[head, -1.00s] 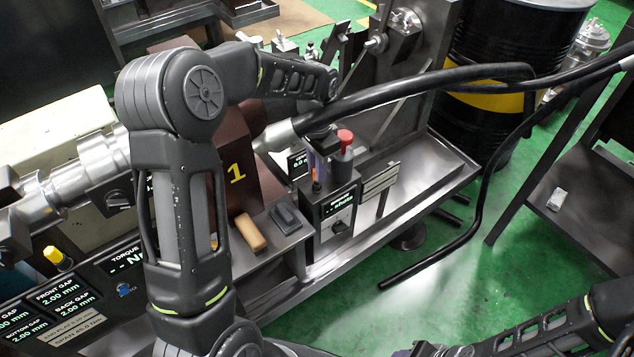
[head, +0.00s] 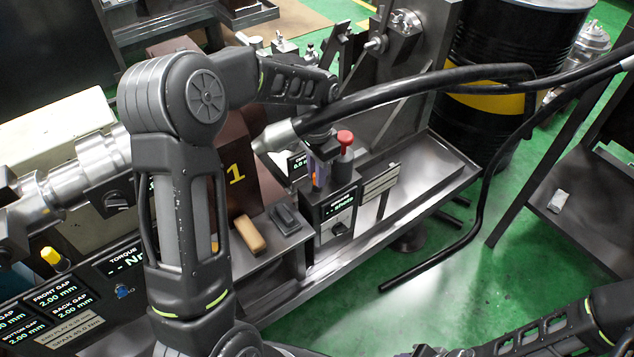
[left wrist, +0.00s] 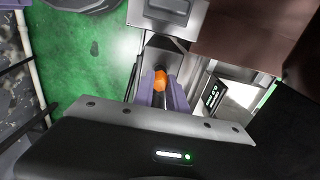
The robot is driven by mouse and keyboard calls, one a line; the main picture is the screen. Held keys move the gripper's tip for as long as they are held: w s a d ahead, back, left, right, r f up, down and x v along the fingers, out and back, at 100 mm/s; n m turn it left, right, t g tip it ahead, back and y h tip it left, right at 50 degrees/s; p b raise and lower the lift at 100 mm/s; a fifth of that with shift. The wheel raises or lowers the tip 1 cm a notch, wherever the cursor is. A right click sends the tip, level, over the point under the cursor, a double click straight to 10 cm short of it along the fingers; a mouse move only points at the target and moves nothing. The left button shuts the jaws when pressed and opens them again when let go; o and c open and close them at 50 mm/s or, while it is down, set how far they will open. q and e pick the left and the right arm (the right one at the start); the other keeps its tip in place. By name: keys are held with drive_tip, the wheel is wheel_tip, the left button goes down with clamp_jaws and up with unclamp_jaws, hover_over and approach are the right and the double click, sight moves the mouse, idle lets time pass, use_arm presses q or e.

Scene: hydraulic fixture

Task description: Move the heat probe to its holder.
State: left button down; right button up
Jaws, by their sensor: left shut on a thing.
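My left gripper (head: 320,172) has purple fingers and hangs below the forearm, near the grey box with a display. It is shut on a small orange-ended piece, apparently the heat probe (head: 318,180). In the left wrist view the orange end (left wrist: 160,80) shows between the purple fingers (left wrist: 165,98). The rest of the probe is hidden by the fingers. The grey display box (head: 338,208) stands just below and right of the gripper; I cannot tell whether it is the probe's holder. My right arm is at the bottom right, its gripper (head: 432,351) mostly cut off by the frame edge.
A red-capped dark cylinder (head: 344,150) stands right beside the left gripper. The metal tray (head: 432,172) at right has free room.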

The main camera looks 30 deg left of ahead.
use_arm(q)
drive_tip(key=shift+f, duration=0.1)
idle(0.3)
drive_tip(key=c, duration=1.3)
unclamp_jaws()
drive_tip(key=shift+o, duration=0.2)
wheel_tip(320, 180, up, 8)
drive_tip(key=shift+f, duration=0.1)
drive_tip(key=shift+s+f, duration=0.1)
